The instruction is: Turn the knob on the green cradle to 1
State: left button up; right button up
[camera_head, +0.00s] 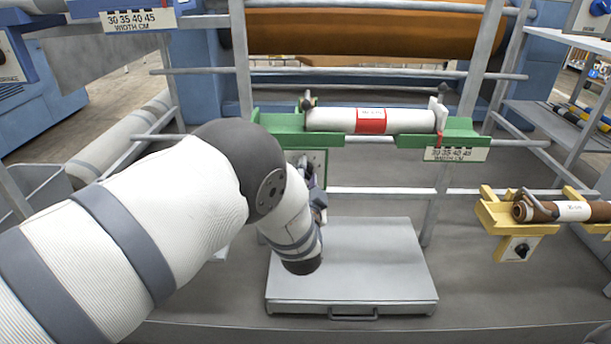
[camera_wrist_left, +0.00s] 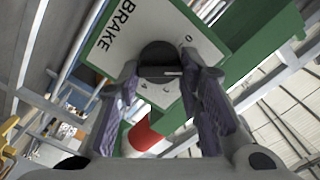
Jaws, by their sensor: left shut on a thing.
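The green cradle (camera_head: 270,124) stands on the frame at the middle of the head view and bears a white roll with a red band (camera_head: 371,120). Its brake plate is mostly hidden behind my left arm there. In the left wrist view the white plate (camera_wrist_left: 120,45) reads BRAKE, with a 0 mark near one edge. The black knob (camera_wrist_left: 158,57) sits on this plate. My left gripper (camera_wrist_left: 166,78) is shut on the knob, one finger on each side; it also shows in the head view (camera_head: 318,197). I cannot read the knob's setting clearly. My right gripper is out of view.
A yellow cradle (camera_head: 490,212) with a brown roll and its own knob (camera_head: 521,252) stands at the right. A grey platform (camera_head: 370,270) lies below the green cradle. Grey frame rails (camera_head: 390,191) run behind my left gripper.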

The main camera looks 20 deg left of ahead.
pick_arm(q)
jog(key=shift+f, duration=0.15)
jog(key=o, duration=1.2)
jog(key=shift+s, duration=0.1)
jog(key=v, duration=0.7)
jog(key=shift+s, duration=0.2)
